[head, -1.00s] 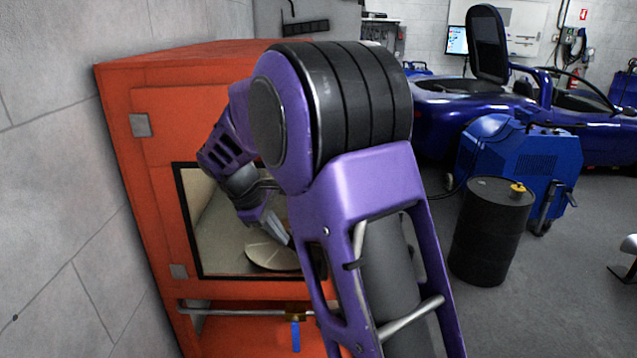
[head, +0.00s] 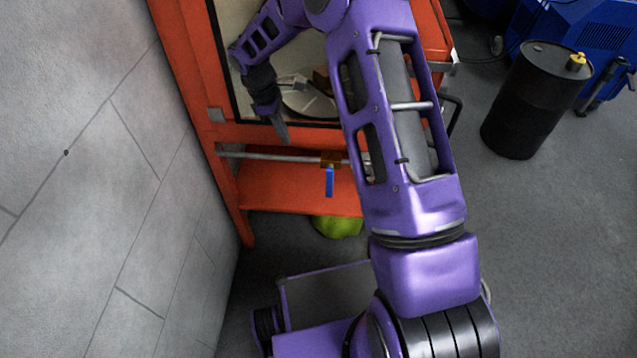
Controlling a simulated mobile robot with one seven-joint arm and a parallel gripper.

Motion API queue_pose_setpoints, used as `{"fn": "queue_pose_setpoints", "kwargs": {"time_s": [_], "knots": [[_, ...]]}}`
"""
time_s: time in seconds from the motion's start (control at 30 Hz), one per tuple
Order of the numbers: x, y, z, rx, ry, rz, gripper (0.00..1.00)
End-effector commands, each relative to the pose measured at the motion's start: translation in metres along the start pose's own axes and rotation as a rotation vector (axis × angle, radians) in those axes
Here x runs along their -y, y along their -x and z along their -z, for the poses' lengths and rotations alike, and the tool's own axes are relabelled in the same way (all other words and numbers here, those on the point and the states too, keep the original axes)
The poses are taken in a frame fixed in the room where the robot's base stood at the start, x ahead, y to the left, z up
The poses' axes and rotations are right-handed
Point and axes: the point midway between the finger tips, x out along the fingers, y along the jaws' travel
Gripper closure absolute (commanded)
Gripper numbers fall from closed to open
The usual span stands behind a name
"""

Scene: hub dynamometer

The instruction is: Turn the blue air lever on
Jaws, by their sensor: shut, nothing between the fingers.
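The blue air lever (head: 330,181) hangs straight down from a brass valve (head: 331,160) on a horizontal metal pipe (head: 270,155) along the front of the orange cabinet. My gripper (head: 284,138) is shut and empty. It points down in front of the cabinet's window, above and to the left of the lever in the picture, and does not appear to touch it. My arm covers the pipe's right end.
A yellow-green object (head: 338,226) lies under the cabinet. A grey wall (head: 90,180) is close on the left.

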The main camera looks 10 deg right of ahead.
Motion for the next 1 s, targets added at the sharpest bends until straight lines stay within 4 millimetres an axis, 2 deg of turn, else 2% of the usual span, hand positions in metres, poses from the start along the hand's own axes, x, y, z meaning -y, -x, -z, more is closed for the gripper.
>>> {"fn": "queue_pose_setpoints", "kwargs": {"time_s": [0.43, 0.57, 0.67, 1.0], "knots": [[0.0, -0.006, 0.003, 0.002, 0.014, 0.004, 1.0], [0.0, -0.014, 0.003, 0.003, 0.015, 0.005, 1.0], [0.001, -0.027, 0.003, 0.004, 0.015, 0.006, 1.0], [0.001, -0.101, 0.003, 0.003, 0.013, 0.008, 1.0]]}}
